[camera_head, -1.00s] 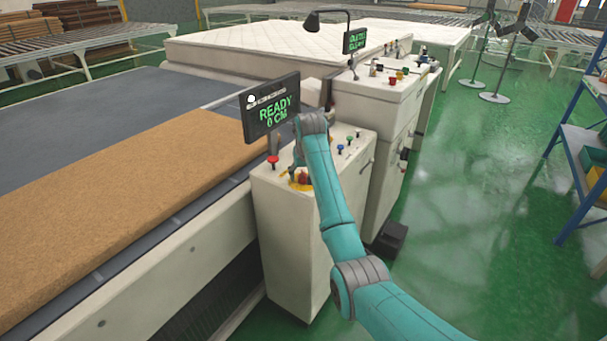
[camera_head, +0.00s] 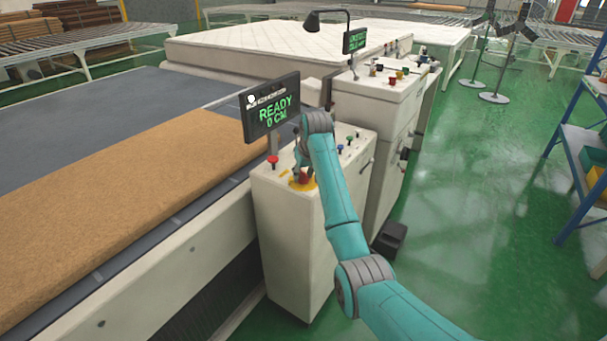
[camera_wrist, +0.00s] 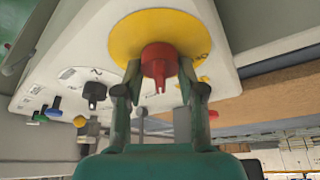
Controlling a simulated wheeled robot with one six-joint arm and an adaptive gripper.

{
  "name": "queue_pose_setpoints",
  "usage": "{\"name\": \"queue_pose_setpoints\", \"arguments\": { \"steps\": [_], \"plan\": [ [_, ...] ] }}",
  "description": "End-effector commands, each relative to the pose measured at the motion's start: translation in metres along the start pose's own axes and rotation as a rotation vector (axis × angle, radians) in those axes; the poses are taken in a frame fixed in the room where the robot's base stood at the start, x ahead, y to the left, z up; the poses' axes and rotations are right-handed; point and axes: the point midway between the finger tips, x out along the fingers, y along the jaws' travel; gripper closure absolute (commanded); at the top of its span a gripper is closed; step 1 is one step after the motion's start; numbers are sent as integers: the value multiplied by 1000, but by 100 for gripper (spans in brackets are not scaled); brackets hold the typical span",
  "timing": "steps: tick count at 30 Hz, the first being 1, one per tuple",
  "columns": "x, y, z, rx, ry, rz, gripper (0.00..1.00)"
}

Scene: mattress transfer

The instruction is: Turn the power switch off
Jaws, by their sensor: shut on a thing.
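The power switch is a red knob (camera_wrist: 157,60) on a round yellow plate (camera_wrist: 128,38) on top of the white control cabinet (camera_head: 290,240). In the wrist view, my gripper (camera_wrist: 160,80) has one finger on each side of the red knob and is shut on it. In the head view, my gripper (camera_head: 303,172) is over the yellow plate (camera_head: 306,185), and my arm and fingers hide part of it. The display (camera_head: 271,108) on the cabinet reads READY 0 CM in green.
A red push button (camera_head: 273,160) stands at the cabinet's left edge, beside the switch. Blue and green knobs (camera_head: 349,139) stand to the right. A brown slab (camera_head: 110,195) lies on the conveyor at left. A second control cabinet (camera_head: 385,95) stands behind.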

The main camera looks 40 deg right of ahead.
Motion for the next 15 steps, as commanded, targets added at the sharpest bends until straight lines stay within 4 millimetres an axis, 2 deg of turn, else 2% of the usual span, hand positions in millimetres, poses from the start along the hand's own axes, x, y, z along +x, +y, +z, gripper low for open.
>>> {"name": "queue_pose_setpoints", "arguments": {
  "steps": [15],
  "plan": [
    [0, 1, 0, -445, -1, -186, 96]
  ]
}}
